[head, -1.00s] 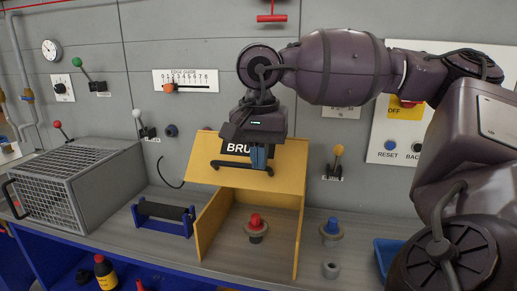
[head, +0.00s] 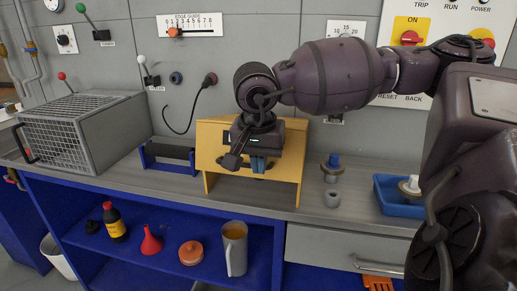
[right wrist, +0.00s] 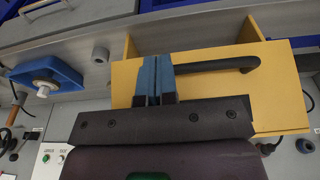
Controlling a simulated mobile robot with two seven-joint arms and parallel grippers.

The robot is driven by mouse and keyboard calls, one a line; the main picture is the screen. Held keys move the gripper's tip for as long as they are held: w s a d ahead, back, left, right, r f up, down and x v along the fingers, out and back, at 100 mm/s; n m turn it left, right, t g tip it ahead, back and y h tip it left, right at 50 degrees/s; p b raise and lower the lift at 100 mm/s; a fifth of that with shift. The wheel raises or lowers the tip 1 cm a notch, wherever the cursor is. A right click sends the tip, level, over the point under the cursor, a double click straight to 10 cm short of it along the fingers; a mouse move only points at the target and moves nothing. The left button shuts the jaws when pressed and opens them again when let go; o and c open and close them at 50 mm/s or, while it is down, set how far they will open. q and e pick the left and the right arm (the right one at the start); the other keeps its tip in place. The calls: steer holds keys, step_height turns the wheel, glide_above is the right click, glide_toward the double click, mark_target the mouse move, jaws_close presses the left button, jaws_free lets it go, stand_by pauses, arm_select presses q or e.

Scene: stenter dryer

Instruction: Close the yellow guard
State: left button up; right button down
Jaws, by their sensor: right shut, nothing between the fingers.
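The yellow guard (head: 292,160) stands on the grey bench, with its front panel swung low. Yellow side walls show below the panel's lower edge, so a gap remains visible there. Its black bar handle (right wrist: 225,65) shows in the right wrist view, along one edge of the yellow panel (right wrist: 285,100). My right gripper (head: 258,165) is in front of the panel. Its blue fingers (right wrist: 155,75) are shut and empty, at the handle's left end in the wrist view; I cannot tell whether they touch it. The guard's inside is mostly hidden. My left gripper is not in view.
A grey mesh cage (head: 85,130) and a blue roller stand (head: 168,157) are left of the guard. A blue-knobbed part (head: 333,165), a small grey ring (head: 332,198) and a blue tray (head: 385,193) are right.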

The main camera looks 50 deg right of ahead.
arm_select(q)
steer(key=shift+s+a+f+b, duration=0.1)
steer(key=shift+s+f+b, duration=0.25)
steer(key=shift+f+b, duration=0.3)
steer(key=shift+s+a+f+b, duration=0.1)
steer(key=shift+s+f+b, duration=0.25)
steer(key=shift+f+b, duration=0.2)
arm_select(e)
step_height(320, 180, down, 12)
steer(key=shift+w+d, duration=0.2)
steer(key=shift+d, duration=0.1)
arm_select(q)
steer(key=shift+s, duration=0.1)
arm_select(e)
steer(key=shift+a, duration=0.1)
